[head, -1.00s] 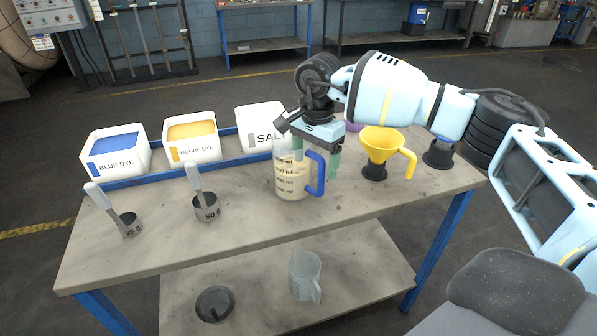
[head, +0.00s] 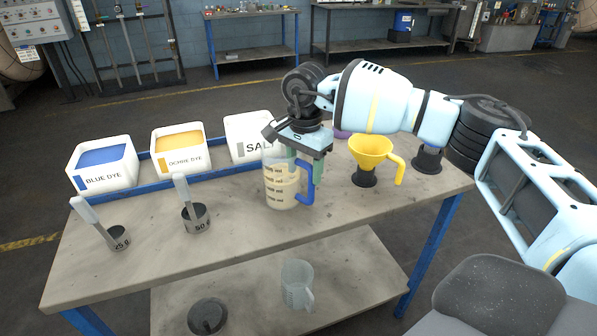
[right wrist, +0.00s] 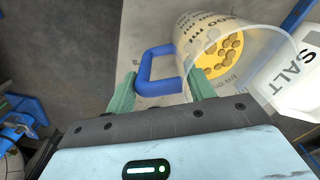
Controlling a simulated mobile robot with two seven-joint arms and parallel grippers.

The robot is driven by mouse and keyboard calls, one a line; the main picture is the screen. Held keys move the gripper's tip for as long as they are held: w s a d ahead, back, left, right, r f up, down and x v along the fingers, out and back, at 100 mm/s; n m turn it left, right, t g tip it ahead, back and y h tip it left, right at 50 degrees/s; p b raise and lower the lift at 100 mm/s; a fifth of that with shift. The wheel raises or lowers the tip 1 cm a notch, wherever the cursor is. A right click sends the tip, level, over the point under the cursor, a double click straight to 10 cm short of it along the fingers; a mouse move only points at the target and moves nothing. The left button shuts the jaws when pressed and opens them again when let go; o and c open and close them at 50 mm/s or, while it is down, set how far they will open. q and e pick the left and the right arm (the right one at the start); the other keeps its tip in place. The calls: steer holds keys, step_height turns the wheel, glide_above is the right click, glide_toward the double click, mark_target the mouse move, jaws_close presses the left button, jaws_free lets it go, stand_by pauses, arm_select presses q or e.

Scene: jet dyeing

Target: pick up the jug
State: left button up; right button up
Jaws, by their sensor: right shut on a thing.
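The jug (head: 281,190) is clear with black ml marks, a pale filling and a blue handle (head: 308,185). It stands upright on the table, in front of the salt box. My right gripper (head: 305,162) comes down from above with its green fingers on either side of the handle, shut on it. In the right wrist view the handle (right wrist: 145,72) sits between the fingers (right wrist: 162,92), and yellow contents with brownish lumps show inside the jug (right wrist: 222,60). My left gripper is not in view.
Boxes of blue dye (head: 103,168), ochre dye (head: 181,154) and salt (head: 250,138) stand behind. A yellow funnel (head: 371,150) is close on the right. Two measuring scoops (head: 118,238) (head: 196,218) are left. Another clear jug (head: 298,285) is on the lower shelf.

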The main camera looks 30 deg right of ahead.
steer(key=shift+r, duration=0.3)
steer(key=shift+r, duration=1.5)
steer(key=s+a, duration=0.2)
steer(key=s, duration=0.5)
steer(key=s+a+r+b, duration=0.1)
steer(key=s+a, duration=0.2)
steer(key=s, duration=0.5)
steer(key=shift+r, duration=0.25)
steer(key=shift+s, duration=0.1)
